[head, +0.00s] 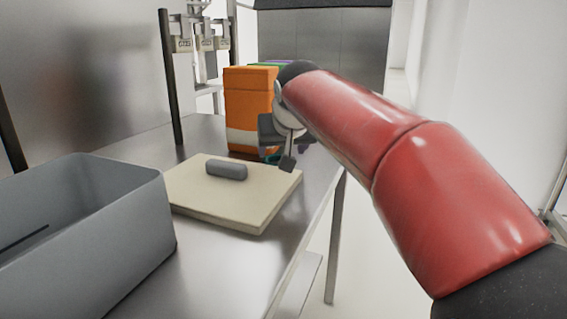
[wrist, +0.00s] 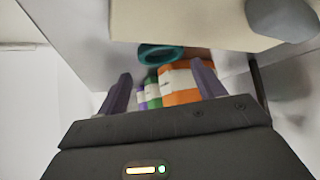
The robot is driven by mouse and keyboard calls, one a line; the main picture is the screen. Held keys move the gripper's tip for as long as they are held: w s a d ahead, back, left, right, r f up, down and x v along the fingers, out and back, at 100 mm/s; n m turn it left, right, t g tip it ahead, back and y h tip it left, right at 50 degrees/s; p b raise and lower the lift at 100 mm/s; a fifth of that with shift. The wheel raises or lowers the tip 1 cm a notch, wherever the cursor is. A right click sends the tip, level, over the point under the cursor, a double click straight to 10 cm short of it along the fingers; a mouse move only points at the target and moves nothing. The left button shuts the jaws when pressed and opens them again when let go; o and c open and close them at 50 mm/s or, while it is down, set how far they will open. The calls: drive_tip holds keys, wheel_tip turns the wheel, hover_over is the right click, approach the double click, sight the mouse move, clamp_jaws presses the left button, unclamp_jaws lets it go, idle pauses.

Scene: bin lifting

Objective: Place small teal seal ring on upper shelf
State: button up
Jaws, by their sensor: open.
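The teal seal ring (wrist: 160,52) lies on the metal table, between the cream board and the orange box in the wrist view. In the head view only a sliver of the ring (head: 272,158) shows beside my gripper. My gripper (head: 278,150) is at the far right edge of the board, near the ring. In the wrist view its two fingers (wrist: 165,95) are spread apart with nothing held between them, and the ring is ahead of them. I cannot make out an upper shelf for certain in either view.
A cream board (head: 225,197) with a grey rounded block (head: 227,170) lies on the table (head: 215,262). A grey bin (head: 110,222) stands at the left front. An orange box (head: 248,100) stands behind the board, with green and purple boxes behind it. Dark posts (head: 172,80) rise at the back.

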sight(279, 155)
drive_tip(key=x, duration=0.5)
drive_tip(key=shift+a, duration=0.1)
drive_tip(key=c, duration=0.8)
